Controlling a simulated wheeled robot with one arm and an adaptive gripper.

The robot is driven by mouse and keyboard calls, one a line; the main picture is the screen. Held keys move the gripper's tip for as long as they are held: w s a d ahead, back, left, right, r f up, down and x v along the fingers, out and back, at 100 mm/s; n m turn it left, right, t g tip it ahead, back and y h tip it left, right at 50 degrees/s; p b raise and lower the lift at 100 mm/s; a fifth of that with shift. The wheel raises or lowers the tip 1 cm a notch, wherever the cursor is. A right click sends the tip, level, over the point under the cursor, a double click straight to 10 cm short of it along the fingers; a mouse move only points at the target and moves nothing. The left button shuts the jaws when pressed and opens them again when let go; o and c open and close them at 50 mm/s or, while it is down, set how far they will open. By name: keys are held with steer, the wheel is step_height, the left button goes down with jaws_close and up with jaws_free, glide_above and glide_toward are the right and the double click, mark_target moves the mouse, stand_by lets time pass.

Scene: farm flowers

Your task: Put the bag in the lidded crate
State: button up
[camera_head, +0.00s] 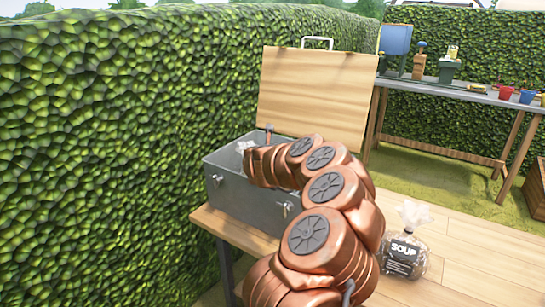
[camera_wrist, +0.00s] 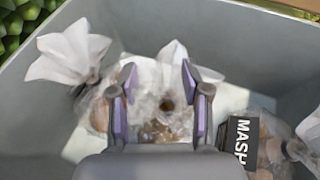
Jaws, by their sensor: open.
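The lidded crate (camera_head: 240,195) is a grey box on a wooden table, its wooden lid (camera_head: 315,85) standing open at the back. My gripper (camera_wrist: 159,82) is inside or just above the crate, fingers apart and pointing down. Between and beyond the fingers lies a clear bag (camera_wrist: 165,130) with brownish contents; I cannot tell whether the fingers touch it. A bag with a white gathered top (camera_wrist: 68,55) is at the left wall. A bag with a black MASH label (camera_wrist: 242,142) is at the right. In the head view my arm hides the gripper and much of the crate's inside.
A clear bag labelled SOUP (camera_head: 405,255) stands outside the crate, right of my arm. A tall hedge (camera_head: 100,130) is close on the left. A long grey workbench (camera_head: 450,92) with pots and tools stands at the back right. Wooden planks (camera_head: 480,265) at the right are clear.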

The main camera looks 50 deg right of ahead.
steer(key=shift+r, duration=0.1)
steer(key=shift+r+p, duration=0.45)
steer(key=shift+p, duration=0.15)
steer(key=v, duration=1.2)
